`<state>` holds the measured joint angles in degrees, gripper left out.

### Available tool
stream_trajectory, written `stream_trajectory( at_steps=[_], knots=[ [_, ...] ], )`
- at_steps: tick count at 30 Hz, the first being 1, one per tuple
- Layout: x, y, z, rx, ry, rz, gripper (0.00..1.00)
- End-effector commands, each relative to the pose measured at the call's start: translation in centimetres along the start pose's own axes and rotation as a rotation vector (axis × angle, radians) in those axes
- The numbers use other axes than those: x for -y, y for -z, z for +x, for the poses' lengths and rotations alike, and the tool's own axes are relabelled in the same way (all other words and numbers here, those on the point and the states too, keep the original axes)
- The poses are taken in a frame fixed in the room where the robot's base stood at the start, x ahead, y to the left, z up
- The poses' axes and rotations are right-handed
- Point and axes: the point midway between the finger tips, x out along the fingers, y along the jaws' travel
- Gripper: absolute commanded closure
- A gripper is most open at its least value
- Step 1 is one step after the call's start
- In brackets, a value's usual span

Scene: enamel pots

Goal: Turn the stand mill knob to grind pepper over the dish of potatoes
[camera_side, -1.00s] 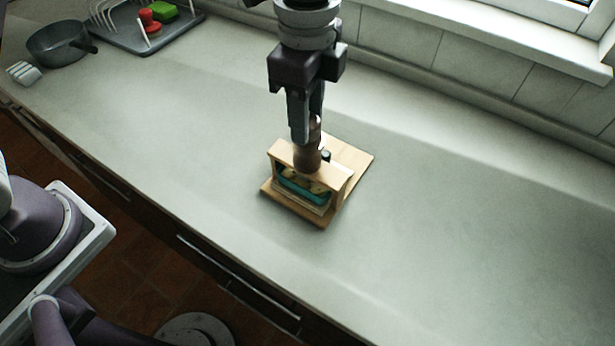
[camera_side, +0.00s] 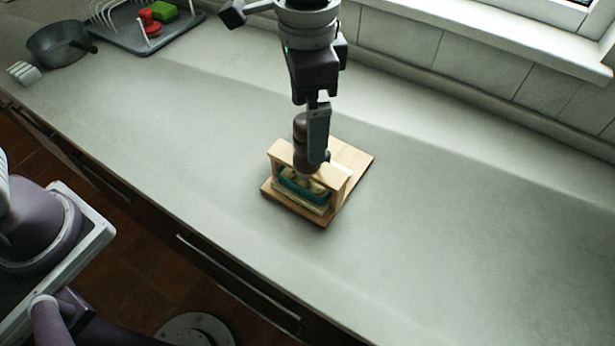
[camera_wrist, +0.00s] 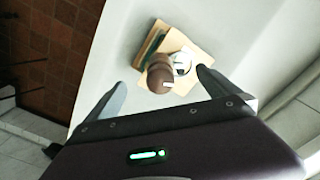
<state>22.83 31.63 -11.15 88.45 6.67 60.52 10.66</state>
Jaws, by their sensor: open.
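The brown pepper mill (camera_side: 300,128) stands upright in a small wooden stand (camera_side: 338,178) on the counter. It also shows in the wrist view (camera_wrist: 160,74), with a light mark on its rounded knob. A teal dish (camera_side: 300,186) with yellowish potatoes sits under the stand's top board. My gripper (camera_side: 318,150) points down at the mill, and in the side view one finger covers the mill's right part. In the wrist view my gripper (camera_wrist: 163,78) is open, its fingers apart on either side of the mill's knob. Whether a finger touches the mill cannot be told.
A grey pan (camera_side: 60,42) and a dish rack tray (camera_side: 140,35) with red and green items stand at the far left. A small white object (camera_side: 24,73) lies near the pan. The counter around the stand is clear. A tiled wall runs behind.

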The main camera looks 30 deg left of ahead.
Motion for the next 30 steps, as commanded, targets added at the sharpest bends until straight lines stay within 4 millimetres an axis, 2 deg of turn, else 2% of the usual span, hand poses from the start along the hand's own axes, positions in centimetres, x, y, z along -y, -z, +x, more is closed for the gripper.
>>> stream_trajectory(
  at_steps=[3,8,12,15,18,23,30],
  knots=[
    [-0.02,-0.03,0.00,0.001,0.001,-0.227,0.00],
    [-0.01,-0.04,0.02,0.001,0.001,-0.428,0.00],
    [-0.05,-0.02,0.02,0.000,0.001,-0.850,0.00],
    [-0.03,-0.01,0.01,0.000,0.001,-1.081,0.00],
    [0.02,-0.02,0.01,0.000,0.001,-1.181,0.00],
    [0.03,-0.02,0.01,0.000,0.000,-1.189,0.00],
    [0.03,-0.02,0.02,0.001,0.000,-1.186,0.45]
  ],
)
